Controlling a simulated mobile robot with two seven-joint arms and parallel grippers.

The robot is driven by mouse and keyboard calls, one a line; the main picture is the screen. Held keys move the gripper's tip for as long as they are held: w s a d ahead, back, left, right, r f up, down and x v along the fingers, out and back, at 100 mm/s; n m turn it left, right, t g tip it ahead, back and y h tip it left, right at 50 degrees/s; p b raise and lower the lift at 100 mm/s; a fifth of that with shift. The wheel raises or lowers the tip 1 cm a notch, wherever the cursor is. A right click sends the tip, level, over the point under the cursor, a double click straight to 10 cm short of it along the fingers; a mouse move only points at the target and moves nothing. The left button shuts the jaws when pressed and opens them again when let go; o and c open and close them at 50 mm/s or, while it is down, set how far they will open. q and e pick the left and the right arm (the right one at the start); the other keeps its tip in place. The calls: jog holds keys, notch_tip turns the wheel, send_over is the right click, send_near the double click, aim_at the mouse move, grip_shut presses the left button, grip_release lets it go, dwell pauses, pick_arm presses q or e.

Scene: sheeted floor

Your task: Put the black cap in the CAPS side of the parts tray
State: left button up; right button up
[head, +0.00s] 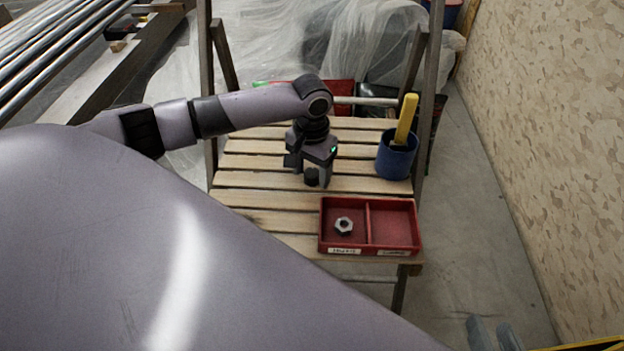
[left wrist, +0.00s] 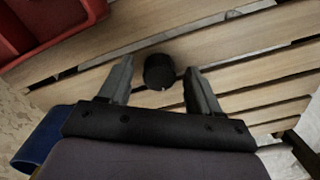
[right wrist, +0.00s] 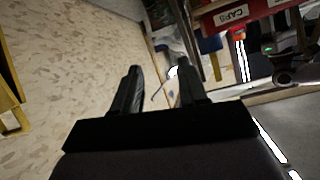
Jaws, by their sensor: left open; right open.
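The black cap (head: 312,177) stands on the slatted wooden bench top. In the left wrist view the cap (left wrist: 159,71) sits between the fingertips, with a gap on either side. My left gripper (head: 320,181) is open, pointing down around the cap. The red parts tray (head: 368,249) has two compartments; a metal nut (head: 344,226) lies in the left one and the right one is empty. My right gripper (head: 494,334) is open and empty, low beside the bench.
A blue cup (head: 396,160) with a yellow-handled tool (head: 406,119) stands at the bench's right, behind the tray. The bench's upright legs rise at both sides. A patterned wall (head: 560,130) runs along the right. Bare slats lie between the cap and the tray.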

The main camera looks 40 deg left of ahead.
pick_arm(q)
jog(key=shift+f, duration=0.1)
jog(key=c, duration=1.2)
